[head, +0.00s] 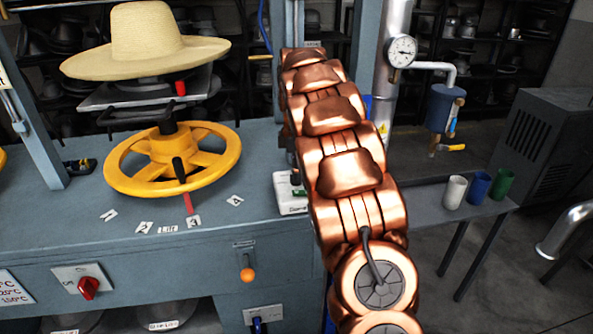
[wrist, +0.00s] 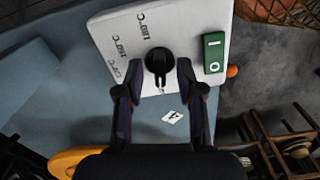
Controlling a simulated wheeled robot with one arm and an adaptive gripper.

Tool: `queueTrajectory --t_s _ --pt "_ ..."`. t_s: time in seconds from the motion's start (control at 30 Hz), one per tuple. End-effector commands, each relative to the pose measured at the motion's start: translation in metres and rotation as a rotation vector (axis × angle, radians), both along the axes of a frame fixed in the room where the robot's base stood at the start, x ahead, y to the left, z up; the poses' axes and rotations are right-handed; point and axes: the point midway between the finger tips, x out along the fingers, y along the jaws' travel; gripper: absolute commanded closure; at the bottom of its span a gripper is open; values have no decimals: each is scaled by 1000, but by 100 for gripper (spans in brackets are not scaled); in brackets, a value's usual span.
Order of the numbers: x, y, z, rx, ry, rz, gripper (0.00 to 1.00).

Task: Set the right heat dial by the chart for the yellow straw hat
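The yellow straw hat (head: 150,45) sits on the press plate above the yellow handwheel (head: 135,180). A white sign with temperature lines (head: 14,288), partly cut off, is on the bench front at left. In the wrist view, a black dial (wrist: 159,62) sits on a white panel (wrist: 115,25) with temperature marks along its left side, upside down. The dial's grip bar runs roughly up and down the picture. My gripper (wrist: 158,75) is open, one finger on each side of the dial, with gaps visible. In the head view my arm hides the dial and most of my gripper.
A green rocker switch (wrist: 214,52) is close to the right of the dial. A red knob (head: 88,288) and an orange-tipped lever (head: 247,274) are on the bench front. Number cards (head: 144,228) lie on the bench. Several cups (head: 480,187) stand on a side table.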

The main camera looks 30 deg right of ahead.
Motion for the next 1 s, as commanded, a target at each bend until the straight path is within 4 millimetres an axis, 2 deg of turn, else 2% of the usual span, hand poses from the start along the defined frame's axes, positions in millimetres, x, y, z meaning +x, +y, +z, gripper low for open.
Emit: queueTrajectory --t_s 0.1,0.47,1.0 --pt "0 0 0 0 0 0 62" --pt "0 0 0 0 0 0 100" --pt "0 1 0 1 -1 -44 100"
